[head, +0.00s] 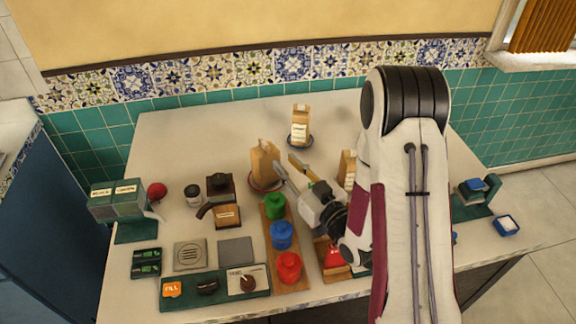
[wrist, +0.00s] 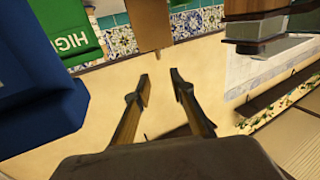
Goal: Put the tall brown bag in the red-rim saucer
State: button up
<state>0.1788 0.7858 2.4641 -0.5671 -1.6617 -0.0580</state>
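A tall brown paper bag (head: 264,158) stands upright, its base appearing to rest in the red-rim saucer (head: 276,187); the saucer's rim shows around the base. My gripper (head: 288,168) is just right of this bag, its fingers spread and nothing between them. In the wrist view my gripper (wrist: 160,76) is also open and empty. A brown surface (wrist: 149,24), apparently the bag, lies beyond the fingertips with a gap. Another brown bag (head: 300,122), with a white label, stands on a blue-rim saucer (head: 308,143) farther back. A third bag (head: 347,165) is partly hidden by my arm.
Green (head: 274,205), blue (head: 281,234) and red (head: 289,267) canisters stand on a wooden strip in front of the saucer. A dark grinder (head: 219,184) and a jar (head: 193,194) stand left. The table's back left is clear.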

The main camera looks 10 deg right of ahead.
jog(key=shift+r, duration=0.1)
dwell(0.3)
jog(key=s+d+r+m+g+h, duration=0.2)
jog(key=s+d+r+g+h, duration=0.45)
jog(key=s+r, duration=0.45)
jog(key=s+a+r+m+g, duration=0.1)
jog(key=s+g, duration=0.1)
jog(key=s, duration=0.8)
jog(key=s+a+r+m+g, duration=0.1)
jog(key=s+r+g, duration=0.1)
jog(key=s, duration=0.9)
jog(key=shift+s+r, duration=0.15)
jog(key=shift+s, duration=0.15)
